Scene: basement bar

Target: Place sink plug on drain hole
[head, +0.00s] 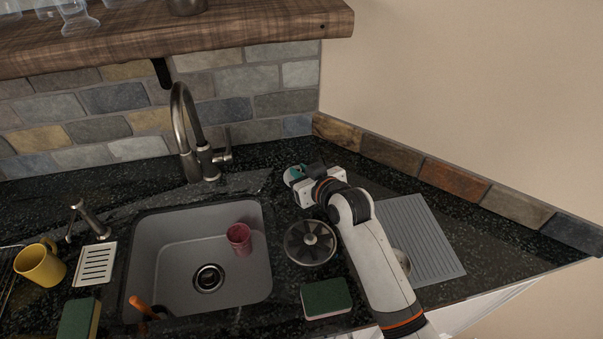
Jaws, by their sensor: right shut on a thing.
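The grey sink (170,245) is set in the dark counter, and its round drain hole (208,278) shows uncovered in the basin floor. My right gripper (302,178) is over the counter to the right of the faucet, beyond the sink's back right corner. It is shut on a small teal, rounded thing (293,175), which may be the sink plug; the gripper partly hides it. A dark round disc with metal fins (310,243) lies on the counter right of the sink, apart from the gripper. My left gripper is not in view.
A pink cup (239,239) stands in the basin. The faucet (183,125) rises behind it. An orange-handled item (143,307) is at the front left rim. A sponge (326,298), drainboard (420,240), yellow mug (40,264) and white soap dish (95,264) surround the sink.

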